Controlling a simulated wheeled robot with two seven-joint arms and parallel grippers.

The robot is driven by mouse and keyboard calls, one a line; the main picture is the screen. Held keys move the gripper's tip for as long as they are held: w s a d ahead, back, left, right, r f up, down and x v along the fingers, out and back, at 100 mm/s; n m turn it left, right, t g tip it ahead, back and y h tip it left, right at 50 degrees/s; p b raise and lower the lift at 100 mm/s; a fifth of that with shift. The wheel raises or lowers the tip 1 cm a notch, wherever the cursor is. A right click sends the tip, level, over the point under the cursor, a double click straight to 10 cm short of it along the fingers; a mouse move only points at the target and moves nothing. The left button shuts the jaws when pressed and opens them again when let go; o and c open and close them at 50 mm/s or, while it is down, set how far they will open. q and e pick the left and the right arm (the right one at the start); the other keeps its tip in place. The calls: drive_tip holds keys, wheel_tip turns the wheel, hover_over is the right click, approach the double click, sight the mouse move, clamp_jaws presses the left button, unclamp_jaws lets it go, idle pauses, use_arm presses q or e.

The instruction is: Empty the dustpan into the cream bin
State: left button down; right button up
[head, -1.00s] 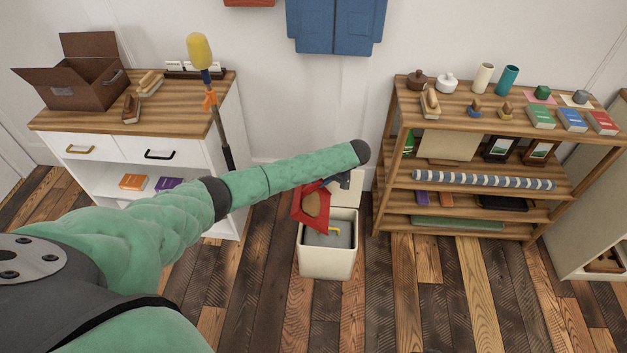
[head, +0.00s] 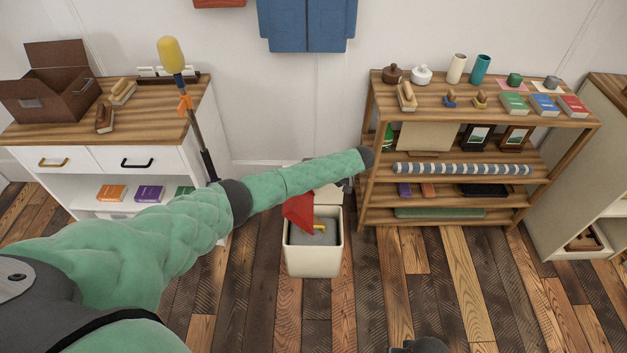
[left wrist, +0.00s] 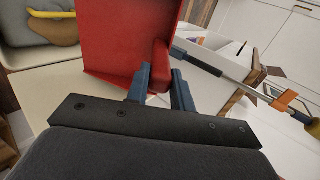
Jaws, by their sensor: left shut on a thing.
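The red dustpan (head: 298,212) is tipped steeply over the open cream bin (head: 312,262). In the left wrist view the dustpan (left wrist: 120,40) shows a bare red face. Beside it, a brown lump (left wrist: 56,30) lies inside the bin on something grey, near a yellow bar (left wrist: 58,11). In the head view my arm hides most of the left gripper. A dark end of my right arm (head: 425,345) shows at the bottom edge, its fingers unclear.
A white cabinet (head: 55,180) stands left, with a yellow-headed duster (head: 172,55) leaning by it. A wooden shelf (head: 365,140) with books and jars stands right of the bin. The plank floor in front is clear.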

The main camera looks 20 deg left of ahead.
use_arm(q)
drive_tip(key=shift+w+d, duration=0.15)
drive_tip(key=shift+d, duration=0.2)
drive_tip(key=shift+w+d+f+g+y+p, duration=0.15)
drive_tip(key=shift+w+d+y+p, duration=0.1)
drive_tip(key=shift+d+y, duration=0.35)
drive_tip(key=shift+w+d+f+g+y+p, duration=0.1)
drive_tip(key=shift+d+g+y+p, duration=0.1)
drive_tip(key=shift+d+y, duration=0.4)
use_arm(e)
drive_tip(key=shift+w+d+f, duration=0.1)
drive_tip(key=shift+f, duration=1.1)
drive_tip(key=shift+w+d+f, duration=0.1)
drive_tip(key=shift+f, duration=1.1)
use_arm(q)
drive_tip(key=shift+d, duration=0.2)
drive_tip(key=shift+h, duration=0.3)
use_arm(e)
drive_tip(key=shift+r, duration=0.15)
